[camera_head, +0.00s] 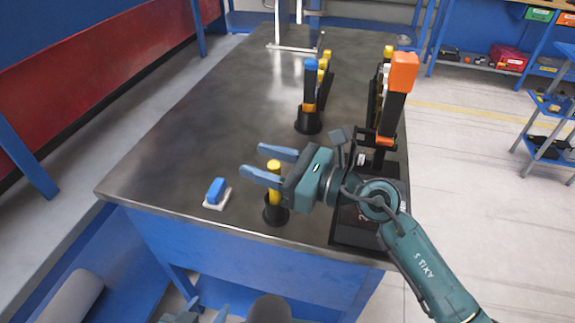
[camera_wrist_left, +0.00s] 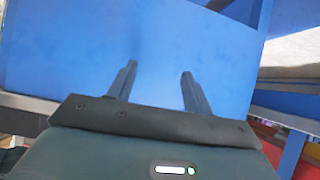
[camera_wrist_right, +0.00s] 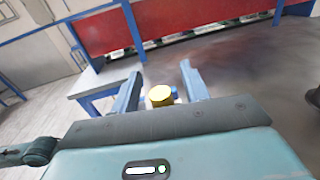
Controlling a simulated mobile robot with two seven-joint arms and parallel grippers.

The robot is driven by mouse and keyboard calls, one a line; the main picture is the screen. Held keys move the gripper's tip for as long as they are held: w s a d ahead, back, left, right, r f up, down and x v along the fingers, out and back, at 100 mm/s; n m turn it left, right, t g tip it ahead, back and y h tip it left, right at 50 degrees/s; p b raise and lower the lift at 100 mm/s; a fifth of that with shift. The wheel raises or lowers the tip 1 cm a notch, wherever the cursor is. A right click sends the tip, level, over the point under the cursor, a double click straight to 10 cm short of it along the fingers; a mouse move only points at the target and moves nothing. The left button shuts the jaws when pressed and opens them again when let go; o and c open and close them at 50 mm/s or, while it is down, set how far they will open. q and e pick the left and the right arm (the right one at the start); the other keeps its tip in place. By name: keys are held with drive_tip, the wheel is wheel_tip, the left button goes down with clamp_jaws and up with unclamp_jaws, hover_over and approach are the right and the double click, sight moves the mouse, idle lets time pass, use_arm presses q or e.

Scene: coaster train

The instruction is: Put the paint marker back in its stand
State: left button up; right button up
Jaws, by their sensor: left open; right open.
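A yellow marker (camera_head: 274,184), which looks like the paint marker, stands upright with its lower end in a round black stand (camera_head: 276,213) near the table's front edge. My right gripper (camera_head: 252,163) is open, with its fingers on either side of the marker's upper part. In the right wrist view the yellow cap (camera_wrist_right: 160,95) shows between the open fingers, with no clear contact. My left gripper (camera_head: 207,308) is open and empty, low in front of the table. The left wrist view shows its fingers (camera_wrist_left: 156,80) facing a blue panel.
A blue block on a small white base (camera_head: 217,194) lies left of the stand. A second black stand (camera_head: 308,123) holds a blue-topped tool. A tall orange-topped tool (camera_head: 402,72) and a dark tray (camera_head: 340,231) are at the right. The table's left half is clear.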

use_arm(q)
wheel_tip(320, 180, down, 2)
drive_tip(key=shift+d+f, duration=0.1)
drive_tip(key=shift+f, duration=0.15)
use_arm(e)
drive_tip(key=shift+f, duration=0.2)
drive_tip(key=shift+s+d+f, duration=0.2)
drive_tip(key=shift+d, duration=0.35)
use_arm(q)
drive_tip(key=d+r+b, duration=0.1)
drive_tip(key=d+r+h+b, duration=0.1)
drive_tip(key=b, duration=0.1)
drive_tip(key=shift+w+r+t, duration=0.1)
drive_tip(key=shift+w+t, duration=0.15)
drive_tip(key=shift+t, duration=0.15)
use_arm(e)
drive_tip(key=v, duration=1.2)
drive_tip(key=shift+r, duration=0.4)
